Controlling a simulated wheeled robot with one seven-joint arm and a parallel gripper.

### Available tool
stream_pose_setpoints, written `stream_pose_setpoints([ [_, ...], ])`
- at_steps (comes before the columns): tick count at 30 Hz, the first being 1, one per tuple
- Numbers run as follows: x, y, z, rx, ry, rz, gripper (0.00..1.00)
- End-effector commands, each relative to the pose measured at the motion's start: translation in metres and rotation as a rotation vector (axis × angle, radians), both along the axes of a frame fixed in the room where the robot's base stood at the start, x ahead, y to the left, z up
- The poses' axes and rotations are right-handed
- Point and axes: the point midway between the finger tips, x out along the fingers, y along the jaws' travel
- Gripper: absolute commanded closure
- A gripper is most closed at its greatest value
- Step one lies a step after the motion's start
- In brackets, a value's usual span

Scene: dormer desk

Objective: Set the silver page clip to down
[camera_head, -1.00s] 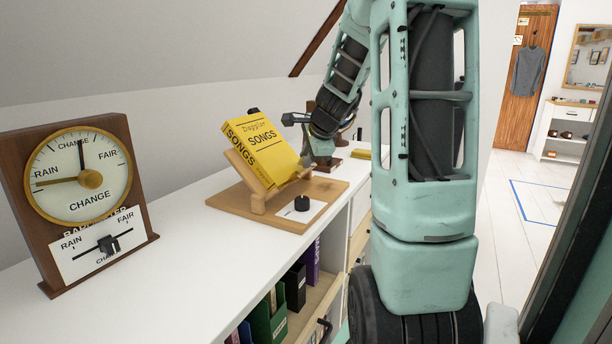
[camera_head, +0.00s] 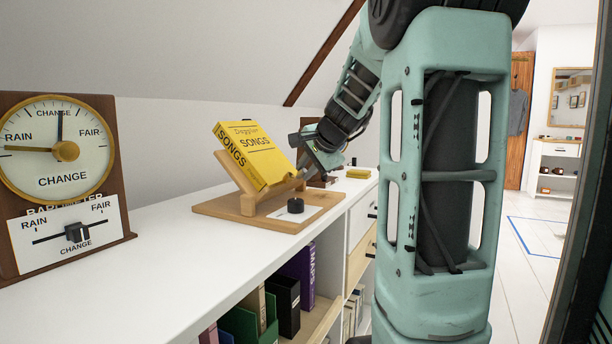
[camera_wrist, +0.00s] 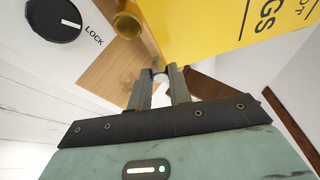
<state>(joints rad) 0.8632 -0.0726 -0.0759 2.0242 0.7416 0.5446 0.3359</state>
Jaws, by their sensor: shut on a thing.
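A yellow songs book (camera_head: 250,152) leans on a wooden stand (camera_head: 236,207) on the white shelf top. My gripper (camera_head: 302,164) is at the book's lower right side, beside the stand. In the wrist view its two fingers (camera_wrist: 160,88) are close together beside the yellow cover (camera_wrist: 220,25). A small silver piece, likely the page clip (camera_wrist: 160,74), shows between the fingertips. The rest of it is hidden by the fingers, and the head view does not show it clearly.
A black knob (camera_head: 296,205) sits on the stand's base; the wrist view shows it marked LOCK (camera_wrist: 54,18). A barometer (camera_head: 66,152) with a slider stands at the left. The shelf between barometer and stand is clear.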

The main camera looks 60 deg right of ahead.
Motion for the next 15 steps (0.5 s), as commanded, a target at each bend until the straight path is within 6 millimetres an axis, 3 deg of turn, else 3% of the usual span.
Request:
stream_pose_setpoints([
  [11,-0.0004,0.0003,-0.0007,-0.001,0.002,0.003,1.0],
  [12,-0.0004,0.0003,-0.0007,-0.001,0.002,0.003,0.75],
  [14,-0.0004,0.0002,-0.0007,-0.001,0.002,0.003,0.59],
  [15,-0.0004,0.0002,-0.0007,-0.001,0.002,0.003,0.59],
])
